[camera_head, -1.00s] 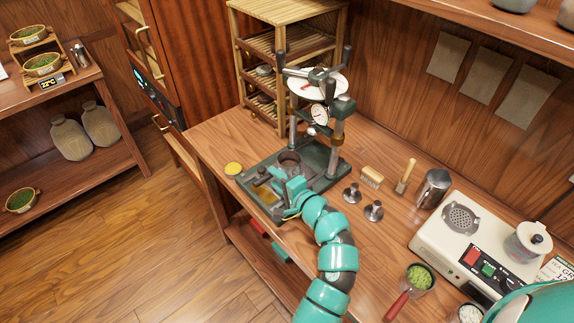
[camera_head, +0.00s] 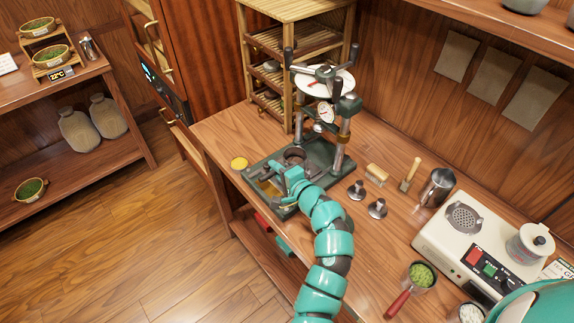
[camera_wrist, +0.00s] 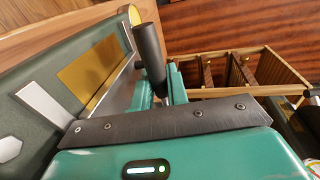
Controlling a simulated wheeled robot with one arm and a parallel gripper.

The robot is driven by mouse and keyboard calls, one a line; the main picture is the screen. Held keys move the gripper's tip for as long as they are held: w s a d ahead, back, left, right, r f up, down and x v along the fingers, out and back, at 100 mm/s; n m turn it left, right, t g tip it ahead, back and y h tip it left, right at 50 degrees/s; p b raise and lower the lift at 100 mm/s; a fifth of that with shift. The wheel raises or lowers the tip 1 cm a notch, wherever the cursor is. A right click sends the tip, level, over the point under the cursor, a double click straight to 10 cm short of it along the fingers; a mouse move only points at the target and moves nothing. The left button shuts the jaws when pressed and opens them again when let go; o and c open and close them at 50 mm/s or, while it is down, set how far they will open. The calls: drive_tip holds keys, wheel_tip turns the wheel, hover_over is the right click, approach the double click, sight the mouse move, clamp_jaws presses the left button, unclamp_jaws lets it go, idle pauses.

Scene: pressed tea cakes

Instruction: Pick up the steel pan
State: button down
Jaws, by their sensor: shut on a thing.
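My gripper (camera_head: 282,176) is low over the dark green base of the press (camera_head: 318,172). In the wrist view my gripper (camera_wrist: 161,88) is shut on an upright dark cylindrical handle (camera_wrist: 149,48). What the handle belongs to is hidden behind my gripper, so I cannot tell whether it is part of a steel pan. A brass plate (camera_wrist: 91,72) and a shiny metal strip lie left of the handle. A small round pan (camera_head: 422,273) with a red handle holds green leaves at the front right, well away from my gripper.
The press's posts and gauge (camera_head: 326,112) rise just behind my gripper. Two metal stampers (camera_head: 377,208), a brush (camera_head: 376,173) and a steel jug (camera_head: 437,187) stand to its right. A yellow disc (camera_head: 239,163) lies left. A bamboo rack (camera_head: 291,35) stands behind.

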drive_tip(key=shift+r+b, duration=0.35)
drive_tip(key=shift+r, duration=0.4)
drive_tip(key=s+a+r+p, duration=0.2)
drive_tip(key=s+r+p, duration=0.9)
drive_tip(key=s+p, duration=0.2)
drive_tip(key=shift+s+a+r+p, duration=0.3)
drive_tip(key=shift+s+r+p, duration=0.1)
drive_tip(key=shift+w+a+r, duration=0.15)
drive_tip(key=shift+a+r, duration=0.1)
drive_tip(key=shift+r, duration=0.05)
drive_tip(key=shift+w+a+r+y, duration=0.1)
drive_tip(key=shift+a+r+y, duration=0.1)
drive_tip(key=shift+r+y, duration=0.1)
drive_tip(key=shift+a+n, duration=0.15)
drive_tip(key=shift+n, duration=0.15)
